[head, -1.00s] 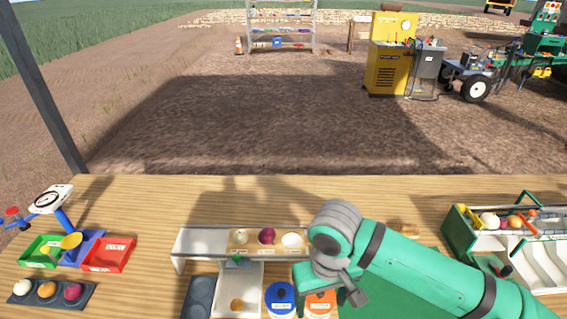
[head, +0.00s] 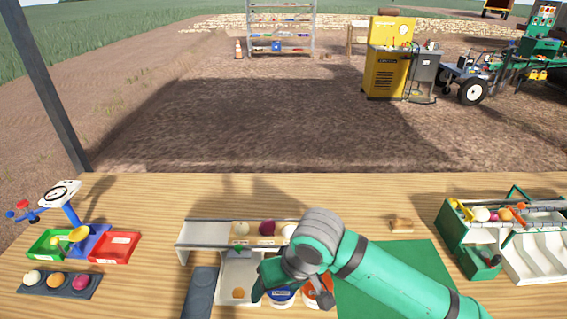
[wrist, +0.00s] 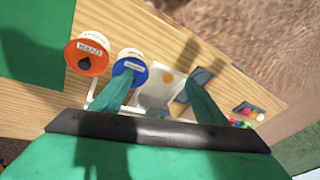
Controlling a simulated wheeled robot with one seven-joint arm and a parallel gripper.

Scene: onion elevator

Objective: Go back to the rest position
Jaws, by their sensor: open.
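My green gripper (wrist: 155,95) is open in the wrist view, with two fingers apart and nothing between them that it holds. In the head view my gripper (head: 283,288) hangs over the front of the wooden table, in front of the blue-rimmed tub (head: 281,295) and the orange-rimmed tub (head: 322,293), and partly hides both. In the wrist view the blue tub (wrist: 130,66) shows by one fingertip and the orange tub (wrist: 87,53) lies left of it. A white chute (head: 238,268) with an orange-brown onion (head: 238,293) at its lower end is just left of the gripper.
A raised rack (head: 205,234) holds several onions behind the chute. A green mat (head: 390,275) and a green toolbox (head: 470,250) are at right. The table's back strip is clear.

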